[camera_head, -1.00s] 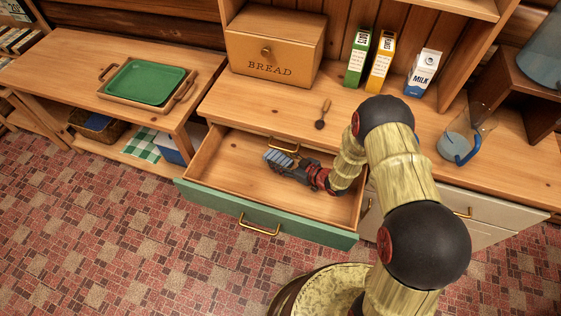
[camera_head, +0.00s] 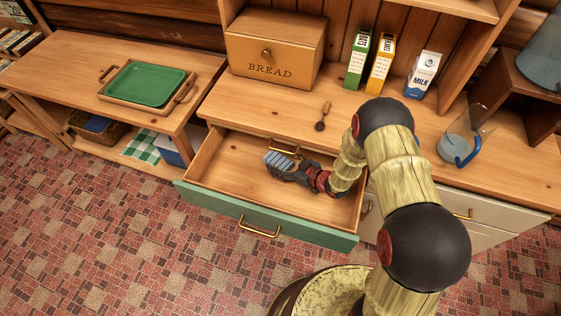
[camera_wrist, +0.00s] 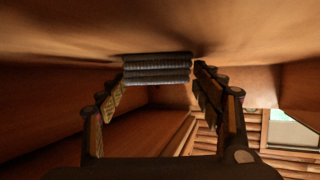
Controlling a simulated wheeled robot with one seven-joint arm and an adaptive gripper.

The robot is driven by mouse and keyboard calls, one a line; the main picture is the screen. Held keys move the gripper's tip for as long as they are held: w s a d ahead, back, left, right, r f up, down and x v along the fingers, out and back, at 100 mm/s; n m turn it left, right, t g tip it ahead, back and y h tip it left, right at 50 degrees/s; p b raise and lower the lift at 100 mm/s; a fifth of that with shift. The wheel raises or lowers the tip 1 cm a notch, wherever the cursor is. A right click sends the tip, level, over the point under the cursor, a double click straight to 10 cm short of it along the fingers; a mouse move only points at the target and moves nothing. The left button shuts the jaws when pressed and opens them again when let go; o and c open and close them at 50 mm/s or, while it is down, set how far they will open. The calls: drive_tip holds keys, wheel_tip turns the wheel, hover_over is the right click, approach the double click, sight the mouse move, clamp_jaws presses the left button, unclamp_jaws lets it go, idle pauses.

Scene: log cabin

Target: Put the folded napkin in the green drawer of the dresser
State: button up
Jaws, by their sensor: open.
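The green-fronted drawer (camera_head: 200,200) of the dresser is pulled out. The folded napkin (camera_head: 277,159), grey-blue and ribbed in layers, is inside it toward the back. My gripper (camera_head: 284,165) is low in the drawer, reaching in from the right, with its fingertips at the napkin. In the wrist view the napkin (camera_wrist: 157,68) shows near the tips of my open fingers (camera_wrist: 160,85), against the wooden surface at the top of the picture. There is a gap beside the finger on the left; contact on the right is hard to tell.
Cartons and a glass pitcher (camera_head: 463,140) stand farther right. A green tray (camera_head: 147,84) sits on the left bench. The left part of the drawer is empty.

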drive_tip(key=shift+r, duration=0.25)
drive_tip(key=p+v, duration=0.3)
drive_tip(key=v, duration=0.9)
drive_tip(key=shift+f, duration=0.1)
drive_tip(key=shift+w, duration=0.15)
